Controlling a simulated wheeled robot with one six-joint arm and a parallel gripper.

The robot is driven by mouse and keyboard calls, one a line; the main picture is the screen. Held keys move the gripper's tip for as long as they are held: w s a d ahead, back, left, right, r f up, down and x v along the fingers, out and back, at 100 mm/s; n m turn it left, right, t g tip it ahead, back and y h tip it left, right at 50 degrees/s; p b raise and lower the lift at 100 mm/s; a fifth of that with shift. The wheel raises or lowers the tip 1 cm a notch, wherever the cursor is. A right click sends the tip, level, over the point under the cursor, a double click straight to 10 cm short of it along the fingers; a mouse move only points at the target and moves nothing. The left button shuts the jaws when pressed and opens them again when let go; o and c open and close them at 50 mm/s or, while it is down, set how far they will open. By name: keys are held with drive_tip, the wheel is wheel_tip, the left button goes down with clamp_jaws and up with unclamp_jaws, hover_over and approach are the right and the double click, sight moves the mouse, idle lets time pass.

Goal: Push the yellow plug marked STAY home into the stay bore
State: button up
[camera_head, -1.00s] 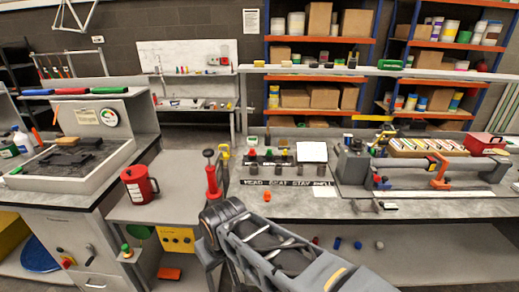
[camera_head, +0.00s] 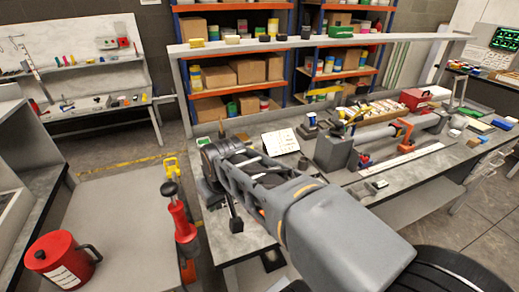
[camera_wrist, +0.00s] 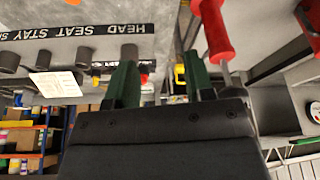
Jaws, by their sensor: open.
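In the wrist view, the label strip (camera_wrist: 75,33) reads HEAD, SEAT, STAY and a cut-off word, and it appears upside down. Dark cylindrical pieces (camera_wrist: 83,52) stand in a row along it; I cannot tell which holds the stay bore. My gripper (camera_wrist: 158,78) is open, with two green fingers apart and nothing clearly held between them. A small red piece (camera_wrist: 144,78) shows beyond the left finger. A yellow piece (camera_wrist: 180,72) shows near the right finger, but I cannot confirm it is the STAY plug. In the head view my arm hides the label strip and most of the row.
A red jug (camera_head: 62,262) stands on the left surface. A white card (camera_head: 281,142) and a grey vise-like fixture (camera_head: 335,150) are farther right.

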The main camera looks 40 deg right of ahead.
drive_tip(key=w+d+r+m, duration=0.1)
drive_tip(key=w+d+r, duration=0.1)
drive_tip(key=w+d, duration=0.55)
drive_tip(key=m+h+b, duration=0.1)
drive_tip(key=m+b, duration=0.1)
hover_over(252, 148)
drive_tip(key=s, duration=0.2)
wheel_tip(252, 148, down, 8)
drive_tip(key=shift+a+x, duration=0.15)
drive_tip(key=shift+x, duration=1.45)
drive_tip(key=shift+a+x, duration=0.1)
drive_tip(key=shift+x, duration=1.45)
drive_tip(key=shift+t, duration=0.3)
drive_tip(key=c, duration=0.9)
